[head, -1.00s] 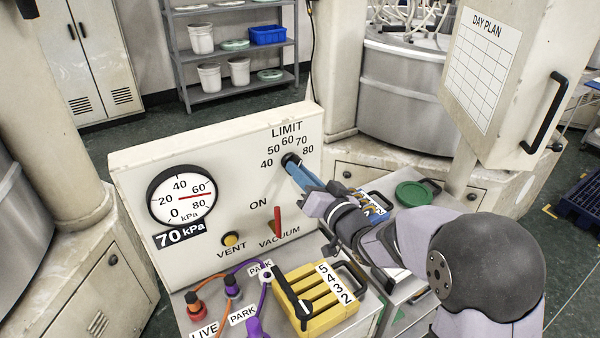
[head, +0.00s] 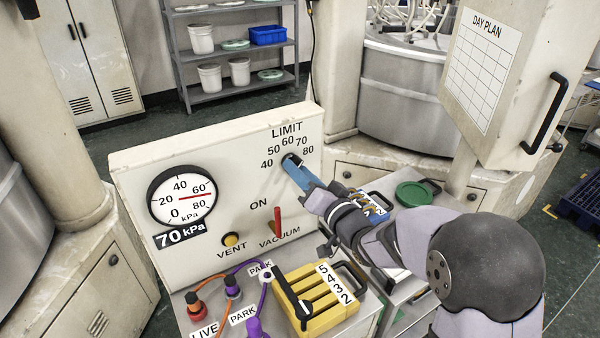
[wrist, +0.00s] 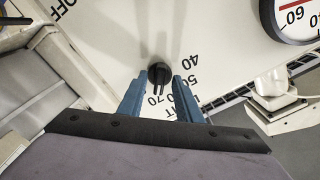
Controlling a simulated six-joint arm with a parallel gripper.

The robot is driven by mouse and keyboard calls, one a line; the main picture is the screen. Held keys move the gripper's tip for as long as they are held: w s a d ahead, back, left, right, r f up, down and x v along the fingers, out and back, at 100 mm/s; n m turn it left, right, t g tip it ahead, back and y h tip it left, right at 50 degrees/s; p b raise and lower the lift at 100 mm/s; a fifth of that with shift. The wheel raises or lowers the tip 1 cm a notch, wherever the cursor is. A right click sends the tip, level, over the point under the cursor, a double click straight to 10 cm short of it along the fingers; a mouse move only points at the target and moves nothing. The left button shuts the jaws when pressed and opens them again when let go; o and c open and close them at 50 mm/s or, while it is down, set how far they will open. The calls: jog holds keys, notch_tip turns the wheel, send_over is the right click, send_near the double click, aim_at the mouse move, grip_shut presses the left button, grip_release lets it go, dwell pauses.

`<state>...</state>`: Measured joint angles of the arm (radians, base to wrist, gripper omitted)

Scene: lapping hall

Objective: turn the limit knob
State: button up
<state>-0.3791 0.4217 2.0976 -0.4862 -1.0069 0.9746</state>
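The black limit knob (head: 290,160) sits on the upper right of the cream panel (head: 130,200), below the arc of numbers 40 to 80. My gripper (head: 294,169) reaches it from the lower right with blue fingers, which partly cover it. In the wrist view the knob (wrist: 159,73) lies between the tips of the two spread fingers (wrist: 158,82), with a gap on each side. The gripper is open and not closed on the knob. The knob's raised bar points toward the 60–70 side; its exact setting is hard to tell.
Left of the knob is a round gauge (head: 182,197) above a "70 kPa" label. Below are a yellow vent button (head: 231,239) and a red vacuum lever (head: 278,222). A yellow slotted block (head: 318,298) and cabled plugs stand in front. A cabinet (head: 545,70) hangs at right.

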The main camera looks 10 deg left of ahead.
jog(key=b+v, duration=0.2)
jog(key=v, duration=0.5)
jog(key=shift+b, duration=0.4)
jog(key=shift+s+d, duration=0.15)
jog(key=shift+d, duration=0.05)
jog(key=s+d+f+m+g+h, duration=0.1)
jog(key=s+d+f+g+h, duration=0.1)
jog(key=d+f+h, duration=0.55)
jog(key=s+d+f+m+g+h, duration=0.15)
jog(key=d+f+h, duration=0.25)
jog(key=d+f, duration=0.6)
jog(key=s+d+f+g, duration=0.1)
jog(key=s+d+g, duration=0.1)
jog(key=s, duration=0.4)
jog(key=s+d+f+n+g+h, duration=0.1)
jog(key=s+d+g, duration=0.2)
jog(key=s, duration=0.4)
jog(key=s+d+f+g, duration=0.2)
jog(key=s+d+g, duration=0.1)
jog(key=s, duration=0.4)
jog(key=shift+s+g, duration=0.25)
jog(key=shift+g, duration=0.4)
